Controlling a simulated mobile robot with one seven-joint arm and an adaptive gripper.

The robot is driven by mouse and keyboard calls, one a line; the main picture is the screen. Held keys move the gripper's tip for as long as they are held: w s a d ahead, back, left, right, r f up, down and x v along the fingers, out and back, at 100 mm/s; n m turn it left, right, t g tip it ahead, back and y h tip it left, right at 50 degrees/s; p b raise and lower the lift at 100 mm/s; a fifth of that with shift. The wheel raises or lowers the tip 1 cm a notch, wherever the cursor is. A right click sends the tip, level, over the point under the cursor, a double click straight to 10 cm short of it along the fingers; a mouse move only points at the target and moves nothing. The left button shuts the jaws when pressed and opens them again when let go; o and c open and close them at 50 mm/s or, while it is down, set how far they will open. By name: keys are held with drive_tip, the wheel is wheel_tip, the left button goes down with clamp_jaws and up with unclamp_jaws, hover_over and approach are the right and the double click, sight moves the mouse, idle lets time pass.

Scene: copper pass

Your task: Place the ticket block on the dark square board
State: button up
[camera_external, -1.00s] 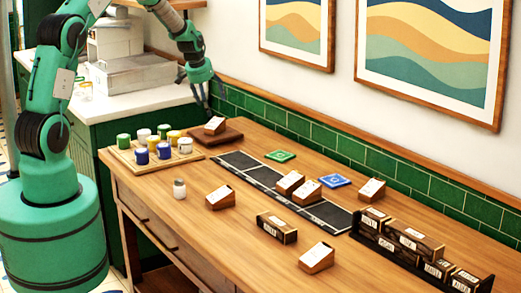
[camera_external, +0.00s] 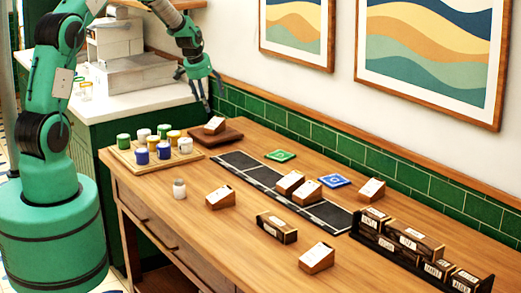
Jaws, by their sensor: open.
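A wooden ticket block (camera_external: 215,125) with a white slanted face rests on the dark brown square board (camera_external: 229,137) at the back left of the table. My gripper (camera_external: 207,100) is just above and slightly left of this block. Its fingers are open and apart, and nothing shows between them. Similar ticket blocks stand elsewhere: one at the table's middle left (camera_external: 220,198), one at the front (camera_external: 316,259) and one by the rack (camera_external: 372,190).
Two more ticket blocks (camera_external: 290,182) sit at a long dark strip (camera_external: 240,165). Green (camera_external: 280,156) and blue (camera_external: 335,181) tiles lie beside it. Several jars stand on a wooden tray (camera_external: 125,158); a lone jar (camera_external: 179,189) stands nearby. A dark block (camera_external: 277,227) and a filled rack (camera_external: 400,262) are to the right.

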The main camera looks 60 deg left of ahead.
drive_tip(key=s+d+r+m, duration=0.1)
drive_tip(key=s+d+r, duration=0.6)
drive_tip(key=d+r, duration=0.45)
drive_tip(key=s+d+r+m, duration=0.1)
drive_tip(key=s+d+r, duration=0.6)
drive_tip(key=d+r, duration=0.45)
drive_tip(key=s+d+r+m+t+h, duration=0.1)
drive_tip(key=s+d+r, duration=0.2)
drive_tip(key=s+d, duration=0.45)
drive_tip(key=s+d+r+m, duration=0.1)
drive_tip(key=s+d+r, duration=0.3)
drive_tip(key=s, duration=0.6)
drive_tip(key=s+d+f, duration=0.2)
drive_tip(key=s+d, duration=0.2)
drive_tip(key=s, duration=1)
drive_tip(key=shift+d+m+h, duration=0.2)
drive_tip(key=shift+m+h, duration=0.1)
drive_tip(key=shift+h, duration=0.1)
drive_tip(key=shift+s+f, duration=0.1)
